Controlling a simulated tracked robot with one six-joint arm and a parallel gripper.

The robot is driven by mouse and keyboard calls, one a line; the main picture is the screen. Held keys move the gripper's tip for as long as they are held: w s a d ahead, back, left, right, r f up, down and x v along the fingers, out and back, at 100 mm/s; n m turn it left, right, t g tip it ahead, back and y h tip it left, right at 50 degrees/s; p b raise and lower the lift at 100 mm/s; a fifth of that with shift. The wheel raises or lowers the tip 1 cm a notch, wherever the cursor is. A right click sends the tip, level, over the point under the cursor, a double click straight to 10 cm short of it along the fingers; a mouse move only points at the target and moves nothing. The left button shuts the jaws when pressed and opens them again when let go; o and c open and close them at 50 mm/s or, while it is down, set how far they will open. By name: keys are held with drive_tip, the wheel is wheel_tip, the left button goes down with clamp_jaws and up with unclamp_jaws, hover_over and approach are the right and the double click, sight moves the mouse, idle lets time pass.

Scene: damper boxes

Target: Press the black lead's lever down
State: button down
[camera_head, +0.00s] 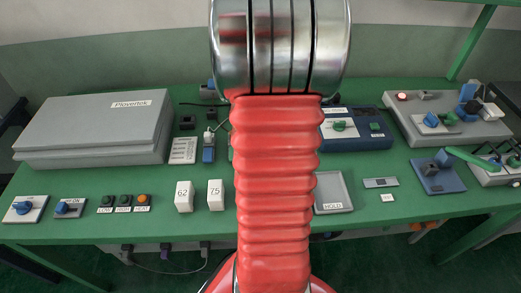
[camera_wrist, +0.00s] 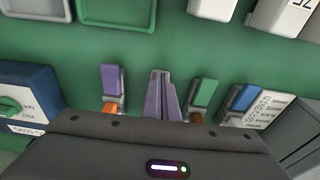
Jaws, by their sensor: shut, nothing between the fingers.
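In the wrist view a row of small levers stands on the green table: a purple lever (camera_wrist: 112,80), a green lever (camera_wrist: 203,92) and a blue lever (camera_wrist: 243,98). The blue lever also shows in the head view (camera_head: 208,153). My gripper (camera_wrist: 160,77) is shut and empty, its narrow fingers between the purple and green levers. I see no black lead clearly, and cannot tell which lever belongs to it; my fingers may hide part of the row. In the head view my arm hides the gripper and most of the row.
A printed card (camera_head: 183,150) lies beside the blue lever. A blue box with a green knob (camera_head: 355,130) stands right of my arm. White blocks (camera_head: 184,196) and a HOLD tray (camera_head: 333,192) stand nearer the front. A large grey case (camera_head: 95,128) fills the left.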

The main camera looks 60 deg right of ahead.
drive_tip(key=shift+r, duration=0.1)
wheel_tip(320, 180, up, 4)
drive_tip(key=shift+w+f, duration=0.1)
drive_tip(key=shift+f, duration=0.1)
drive_tip(key=s+a+r, duration=0.3)
drive_tip(key=a+r, duration=0.1)
drive_tip(key=r, duration=0.4)
drive_tip(key=shift+s+a, duration=0.35)
drive_tip(key=shift+s, duration=0.05)
drive_tip(key=shift+w+a+r, duration=0.1)
